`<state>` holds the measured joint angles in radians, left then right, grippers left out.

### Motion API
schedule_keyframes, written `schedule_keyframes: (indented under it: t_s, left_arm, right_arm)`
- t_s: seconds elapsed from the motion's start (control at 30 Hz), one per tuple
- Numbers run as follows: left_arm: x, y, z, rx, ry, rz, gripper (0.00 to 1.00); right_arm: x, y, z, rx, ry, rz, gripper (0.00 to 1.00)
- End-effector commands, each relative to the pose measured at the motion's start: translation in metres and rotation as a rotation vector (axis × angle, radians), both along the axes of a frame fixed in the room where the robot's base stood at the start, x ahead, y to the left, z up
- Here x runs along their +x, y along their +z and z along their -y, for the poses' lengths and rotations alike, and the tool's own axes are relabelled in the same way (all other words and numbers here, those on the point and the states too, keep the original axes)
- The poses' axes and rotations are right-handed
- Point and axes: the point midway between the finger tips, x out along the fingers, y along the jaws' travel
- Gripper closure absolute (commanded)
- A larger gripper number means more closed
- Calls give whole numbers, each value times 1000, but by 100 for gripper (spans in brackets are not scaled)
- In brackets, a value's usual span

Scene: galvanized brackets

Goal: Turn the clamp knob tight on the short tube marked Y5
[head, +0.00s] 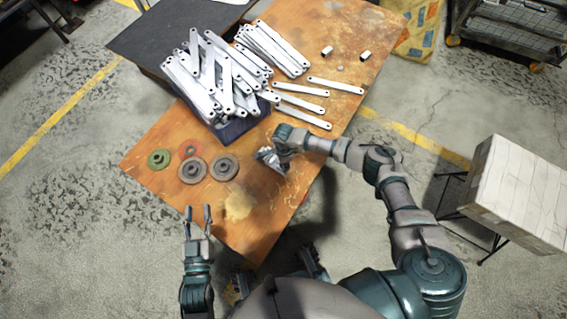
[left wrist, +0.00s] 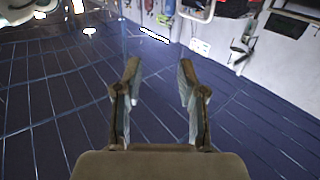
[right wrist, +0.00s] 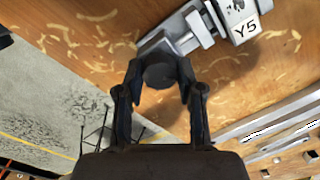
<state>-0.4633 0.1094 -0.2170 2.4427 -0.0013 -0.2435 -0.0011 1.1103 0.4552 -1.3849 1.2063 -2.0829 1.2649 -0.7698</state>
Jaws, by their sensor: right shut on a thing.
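The clamp (right wrist: 203,27) is a grey metal piece with a white tag marked Y5 (right wrist: 246,28), seen in the right wrist view. Its dark round knob (right wrist: 160,76) sits between the fingers of my right gripper (right wrist: 160,68), which is shut on it. In the head view the clamp (head: 268,157) is a small grey shape near the table's right edge, partly covered by that gripper. The short tube itself cannot be clearly made out. My left gripper (head: 198,213) is open and empty near the table's front left edge; its spread fingers also show in the left wrist view (left wrist: 158,72).
The wooden table (head: 150,140) carries a dark bin (head: 235,128) heaped with pale metal brackets (head: 215,75), with more brackets laid beside it. Dark discs (head: 193,170) and a green one (head: 158,159) lie left of the clamp. A white box (head: 510,190) stands off to the right.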

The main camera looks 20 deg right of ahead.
Motion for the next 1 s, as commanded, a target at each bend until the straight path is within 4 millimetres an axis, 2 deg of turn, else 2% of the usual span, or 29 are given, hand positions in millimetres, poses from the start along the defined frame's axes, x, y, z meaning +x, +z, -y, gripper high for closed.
schedule_keyframes:
  t_s: [0.03, 0.17, 0.3, 0.4, 0.5, 0.73, 0.77, 0.8, 0.83, 1.0]
  left_arm:
    - [-2, -3, -2, 21, 1, -66, 60]
    - [-15, -34, -10, 81, 6, -278, 60]
    - [-38, -63, -21, 141, 12, -503, 60]
    - [-54, -77, -28, 171, 15, -622, 60]
    - [-63, -85, -31, 184, 18, -679, 60]
    - [-64, -88, -32, 186, 17, -688, 60]
    - [-64, -88, -32, 186, 17, -688, 60]
    - [-64, -88, -31, 186, 17, -687, 60]
    - [-64, -88, -31, 186, 17, -687, 60]
    - [-64, -88, -31, 185, 18, -687, 60]
  right_arm:
    - [1, 8, 0, 0, -95, 4, 98]
    - [2, 7, 0, -1, -356, 4, 98]
    - [2, 7, -1, 0, -632, 3, 98]
    - [2, 5, 0, 0, -777, 2, 98]
    - [1, 3, 0, -1, -847, 1, 98]
    - [1, 1, 0, -1, -858, 0, 98]
    - [1, 1, 0, -1, -857, 0, 56]
    - [1, 1, 0, -1, -857, 0, 46]
    - [1, 1, 0, -1, -857, 0, 42]
    - [1, 0, 0, -1, -856, 0, 42]
